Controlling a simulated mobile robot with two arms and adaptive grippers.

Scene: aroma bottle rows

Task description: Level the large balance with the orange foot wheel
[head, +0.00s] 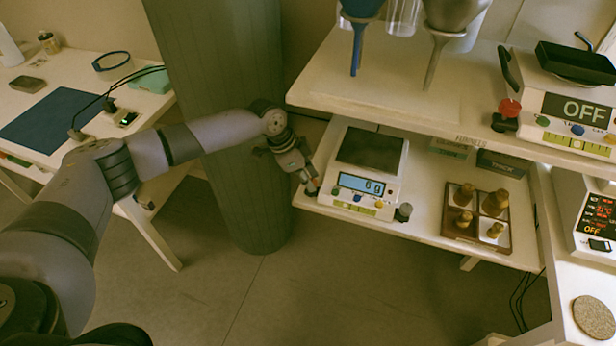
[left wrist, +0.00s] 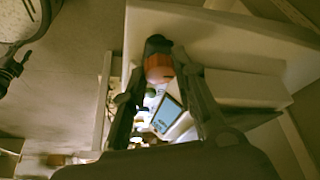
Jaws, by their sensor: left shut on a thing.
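The large white balance (head: 371,165) stands on the lower shelf. Its dark pan is at the back, and its lit blue display (head: 361,185) reads 6 g. My left gripper (head: 311,187) is at its front left corner, shut on the orange foot wheel (left wrist: 158,66), which shows between the fingers in the left wrist view. The fingers mostly hide that wheel in the head view. The display also shows in the left wrist view (left wrist: 166,114). A grey foot wheel (head: 403,212) is at the front right corner. My right gripper is not in view.
The upper shelf (head: 330,87) overhangs the back of the balance. Another balance (head: 570,110), reading OFF, has a red knob. A grey column (head: 215,60) stands behind my left arm.

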